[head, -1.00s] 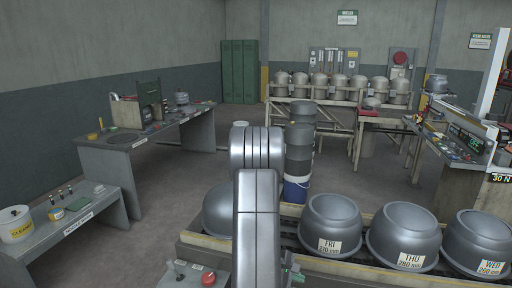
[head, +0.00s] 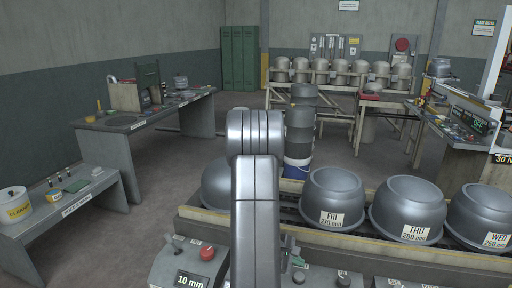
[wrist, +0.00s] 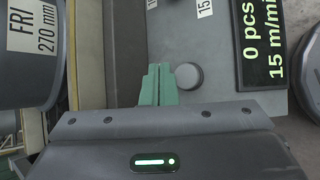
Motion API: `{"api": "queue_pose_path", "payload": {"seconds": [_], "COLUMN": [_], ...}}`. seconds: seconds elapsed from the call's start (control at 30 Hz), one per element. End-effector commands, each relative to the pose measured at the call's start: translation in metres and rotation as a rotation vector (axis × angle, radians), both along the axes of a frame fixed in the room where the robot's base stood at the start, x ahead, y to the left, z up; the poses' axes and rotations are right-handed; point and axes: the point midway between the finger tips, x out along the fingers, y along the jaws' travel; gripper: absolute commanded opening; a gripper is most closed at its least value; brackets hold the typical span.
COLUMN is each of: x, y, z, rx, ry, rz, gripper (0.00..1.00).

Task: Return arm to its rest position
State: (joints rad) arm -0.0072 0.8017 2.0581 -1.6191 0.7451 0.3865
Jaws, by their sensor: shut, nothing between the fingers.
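My arm rises in the middle of the head view and hides part of the conveyor and control panel. My gripper (head: 290,254) shows only in small part there, as a bit of green beside the arm above the panel. In the wrist view its two green fingers (wrist: 158,84) are together with nothing between them. They are over a grey panel surface, beside a round grey knob (wrist: 188,76). I cannot tell whether they touch the panel.
Large grey bowls labelled FRI (head: 334,197), THU (head: 408,208) and WED (head: 486,214) sit on the conveyor. A workbench (head: 100,150) stands left, with open floor between.

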Motion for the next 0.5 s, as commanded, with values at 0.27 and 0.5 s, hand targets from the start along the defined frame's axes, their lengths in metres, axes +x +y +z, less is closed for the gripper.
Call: {"api": "queue_pose_path", "payload": {"seconds": [0.27,0.5], "x": [0.0,0.0], "y": [-0.001,-0.001], "z": [0.004,0.003], "rx": [-0.001,-0.002], "ry": [0.004,0.003], "rz": [0.0,-0.001], "gripper": [0.0,0.0]}}
